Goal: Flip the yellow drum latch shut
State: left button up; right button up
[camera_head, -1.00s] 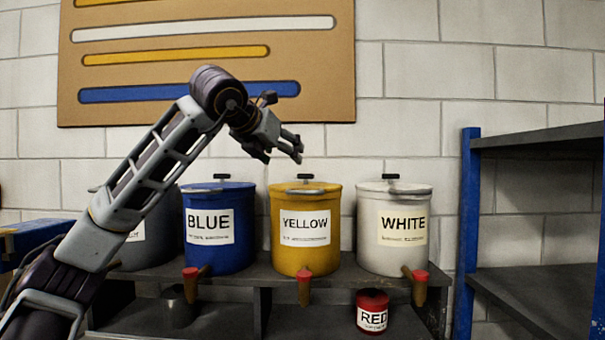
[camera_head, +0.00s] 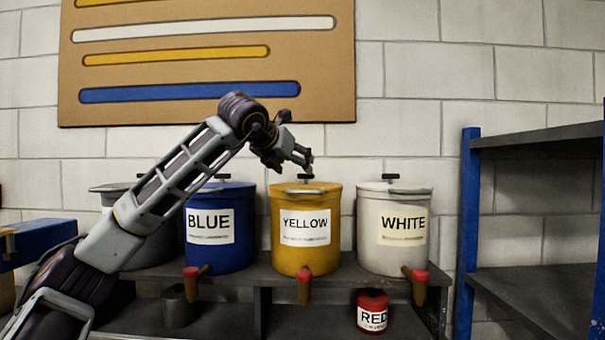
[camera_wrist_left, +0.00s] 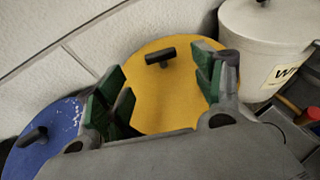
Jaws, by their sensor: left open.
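The yellow drum (camera_head: 305,255) stands upright on the shelf between the blue and white drums, with its lid on. A grey latch bar (camera_head: 305,191) shows at the front of its rim; I cannot tell whether it is shut. A dark T-shaped handle (camera_head: 305,177) sits on the lid. My left gripper (camera_head: 304,162) is just above the lid, near the handle. In the left wrist view its green-padded fingers (camera_wrist_left: 160,95) are spread apart and empty, with the yellow lid (camera_wrist_left: 165,105) and handle (camera_wrist_left: 160,57) beyond them. The latch is hidden there. My right gripper is not in view.
The blue drum (camera_head: 220,250) stands to the left and the white drum (camera_head: 393,250) to the right. Taps with red tops stick out in front. A small red can (camera_head: 372,312) is on the lower shelf. A blue-posted rack (camera_head: 468,230) stands at the right.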

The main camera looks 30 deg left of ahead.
aim_at(306, 179)
pick_arm(q)
jog(key=shift+x, duration=3.5)
jog(key=shift+c, duration=0.4)
jog(key=shift+d, duration=0.1)
jog(key=c, duration=0.9)
